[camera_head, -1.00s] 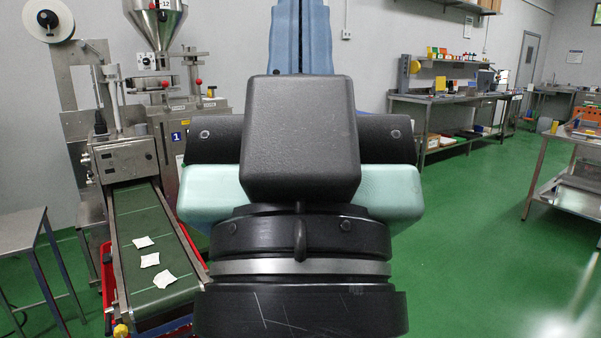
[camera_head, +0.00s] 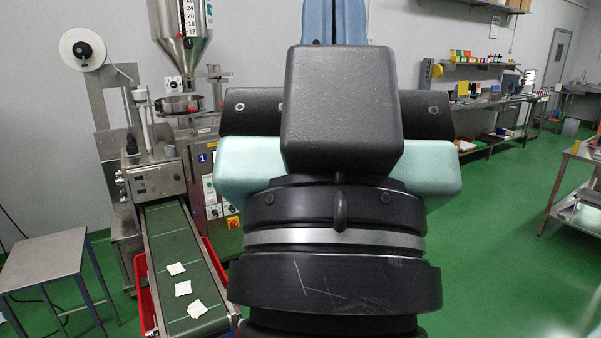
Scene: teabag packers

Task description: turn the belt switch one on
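The packing machine marked "1" (camera_head: 205,157) stands at the left with a steel hopper on top. Small knobs (camera_head: 212,200) show on its front, beside a yellow-and-red button (camera_head: 233,222). A steel control box (camera_head: 155,181) with small controls sits over the green belt (camera_head: 166,235). I cannot tell which control is belt switch one, or how it is set. Three white teabags (camera_head: 183,288) lie on the belt. My arm fills the middle of the view and hides the machine's right side. My gripper does not show.
A steel table (camera_head: 45,265) stands left of the belt. A red crate (camera_head: 141,283) lies under the belt. A bench (camera_head: 490,103) with goods runs along the back wall, and another table (camera_head: 582,205) stands at the right edge. Green floor (camera_head: 500,235) is open at the right.

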